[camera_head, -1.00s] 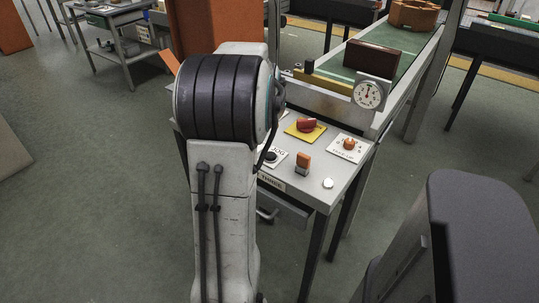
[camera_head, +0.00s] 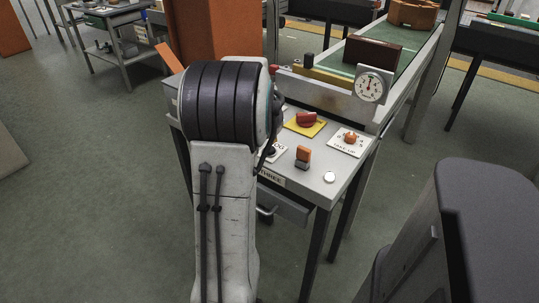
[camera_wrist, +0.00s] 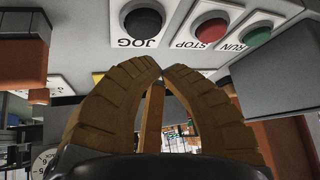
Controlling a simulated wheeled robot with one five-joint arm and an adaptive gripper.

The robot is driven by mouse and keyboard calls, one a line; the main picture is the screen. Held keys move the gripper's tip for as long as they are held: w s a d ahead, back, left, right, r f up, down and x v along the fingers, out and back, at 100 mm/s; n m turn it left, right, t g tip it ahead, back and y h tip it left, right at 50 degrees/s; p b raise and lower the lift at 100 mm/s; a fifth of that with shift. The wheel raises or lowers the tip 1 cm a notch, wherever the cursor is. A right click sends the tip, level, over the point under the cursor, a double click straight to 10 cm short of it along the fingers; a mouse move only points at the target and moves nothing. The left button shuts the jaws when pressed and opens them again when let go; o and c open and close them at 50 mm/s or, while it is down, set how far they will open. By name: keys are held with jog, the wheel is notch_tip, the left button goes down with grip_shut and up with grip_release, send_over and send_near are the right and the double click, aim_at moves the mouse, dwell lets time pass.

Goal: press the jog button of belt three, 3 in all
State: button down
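The black jog button (camera_wrist: 142,22) sits on a white plate marked JOG, upside down at the top of the wrist view. The red STOP button (camera_wrist: 212,28) and green RUN button (camera_wrist: 258,35) are to its right. My gripper (camera_wrist: 161,66) shows two brown ribbed fingers with their tips together and nothing seen between them. The tips appear just below the JOG plate in the picture; contact with the button is not visible. In the head view my arm covers most of the JOG plate (camera_head: 279,150). The desk front carries a label (camera_head: 270,176) reading THREE.
On the desk (camera_head: 318,190) are a red knob on a yellow plate (camera_head: 306,119), an orange dial (camera_head: 350,138), an orange-topped switch (camera_head: 303,155) and a white button (camera_head: 330,177). A gauge (camera_head: 371,87) stands behind, beside the green belt (camera_head: 333,69) carrying a brown block (camera_head: 372,54).

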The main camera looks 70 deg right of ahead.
aim_at(269, 151)
jog(key=shift+f+b, duration=0.55)
jog(key=shift+f, duration=0.25)
jog(key=c, duration=1.9)
grip_release()
grip_shut()
jog(key=shift+f, duration=0.2)
jog(key=shift+f+b, duration=0.2)
jog(key=shift+b, duration=0.25)
